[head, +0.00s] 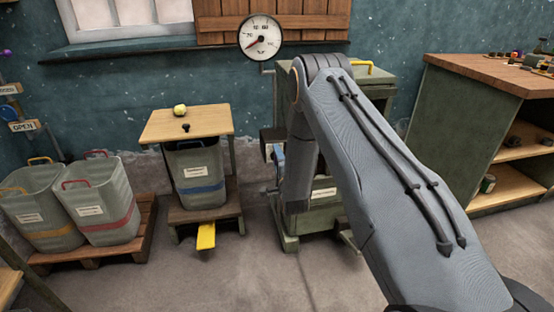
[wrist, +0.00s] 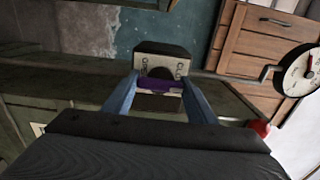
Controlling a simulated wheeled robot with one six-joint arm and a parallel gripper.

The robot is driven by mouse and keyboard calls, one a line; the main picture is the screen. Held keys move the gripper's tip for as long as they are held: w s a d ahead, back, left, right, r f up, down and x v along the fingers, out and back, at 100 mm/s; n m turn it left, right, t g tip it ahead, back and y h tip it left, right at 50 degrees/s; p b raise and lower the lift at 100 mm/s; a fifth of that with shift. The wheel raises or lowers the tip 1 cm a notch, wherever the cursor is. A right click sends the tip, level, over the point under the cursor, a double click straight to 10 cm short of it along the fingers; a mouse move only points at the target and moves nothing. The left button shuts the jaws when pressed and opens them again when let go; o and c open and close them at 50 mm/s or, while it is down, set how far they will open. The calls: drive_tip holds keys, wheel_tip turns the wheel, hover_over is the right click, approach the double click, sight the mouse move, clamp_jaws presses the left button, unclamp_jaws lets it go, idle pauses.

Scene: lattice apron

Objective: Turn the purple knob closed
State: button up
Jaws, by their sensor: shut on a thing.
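The purple knob (wrist: 160,86) is in the wrist view, on a small dark box with a pale lettered plate (wrist: 147,62). In the head view my arm hides the gripper's work area, and I cannot make out this knob there.
A round gauge (head: 260,37) hangs on the wall; it also shows in the wrist view (wrist: 302,73), near a red round part (wrist: 260,127). A green cabinet (head: 382,80) stands behind my arm. Grey bins (head: 106,208) and a wooden-topped stand (head: 160,124) are left. A workbench (head: 445,125) is right.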

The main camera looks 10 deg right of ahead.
drive_tip(key=o, duration=1.1)
drive_tip(key=shift+c, duration=0.2)
drive_tip(key=shift+s, duration=0.1)
drive_tip(key=s, duration=0.7)
drive_tip(key=shift+s, duration=0.35)
